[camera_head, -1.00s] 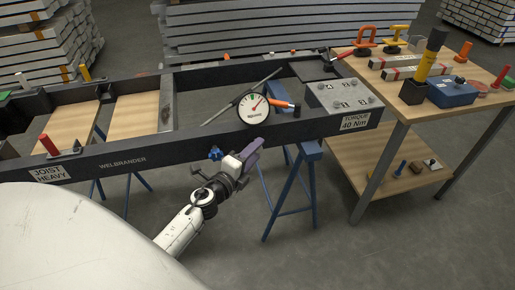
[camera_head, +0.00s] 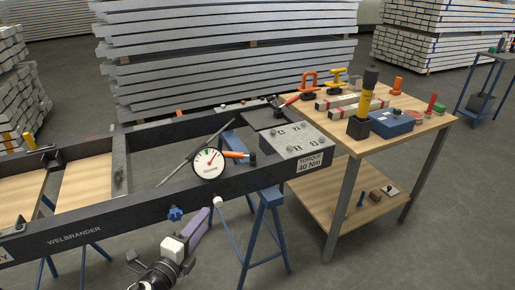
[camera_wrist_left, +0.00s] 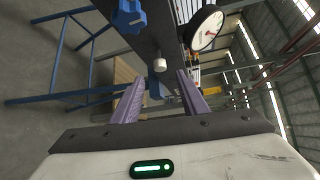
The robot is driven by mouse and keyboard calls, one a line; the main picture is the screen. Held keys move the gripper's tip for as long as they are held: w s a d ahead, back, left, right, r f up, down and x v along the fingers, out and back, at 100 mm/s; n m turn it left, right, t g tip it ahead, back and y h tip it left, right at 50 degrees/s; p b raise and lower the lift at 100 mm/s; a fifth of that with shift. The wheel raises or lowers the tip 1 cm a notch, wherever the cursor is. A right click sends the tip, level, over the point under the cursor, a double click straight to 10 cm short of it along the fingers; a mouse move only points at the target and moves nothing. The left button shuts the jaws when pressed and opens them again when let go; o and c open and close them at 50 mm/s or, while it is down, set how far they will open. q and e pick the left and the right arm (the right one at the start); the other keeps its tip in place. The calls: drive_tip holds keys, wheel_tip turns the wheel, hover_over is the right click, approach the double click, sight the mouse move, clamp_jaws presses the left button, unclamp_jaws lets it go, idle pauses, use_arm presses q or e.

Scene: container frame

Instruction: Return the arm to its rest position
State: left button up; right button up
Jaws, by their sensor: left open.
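My left gripper (camera_head: 202,222) is at the lower middle of the head view, in front of the near rail of the dark container frame (camera_head: 130,220). Its two purple fingers (camera_wrist_left: 160,100) are apart in the left wrist view, with nothing between them. Beyond the fingers the wrist view shows the dark rail, a blue star-shaped knob (camera_wrist_left: 129,18) and a round dial gauge (camera_wrist_left: 207,28). In the head view the gauge (camera_head: 207,163) is by the near rail, and the blue knob (camera_head: 175,213) is on the rail's face. My right gripper is not in view.
A wooden workbench (camera_head: 425,125) with clamps, a blue box (camera_head: 391,123) and a yellow-black tool (camera_head: 366,95) stands at the right. Blue trestles (camera_head: 262,235) hold the frame up. Stacked grey beams (camera_head: 230,50) fill the back. The floor at lower right is clear.

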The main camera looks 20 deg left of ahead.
use_arm(q)
drive_tip(key=s+d+f+n+g+h, duration=0.2)
drive_tip(key=s+d+f+n+g, duration=0.2)
drive_tip(key=s+d+f+n, duration=0.3)
drive_tip(key=s+d+f+n+g+h, duration=0.2)
drive_tip(key=s+d+f+n, duration=0.5)
drive_tip(key=s+d, duration=0.5)
drive_tip(key=n+g, duration=0.1)
drive_tip(key=n, duration=0.1)
drive_tip(key=shift+d+f+n+g, duration=0.2)
drive_tip(key=shift+f+n+g, duration=0.1)
drive_tip(key=shift+g, duration=0.1)
drive_tip(key=shift+w, duration=0.1)
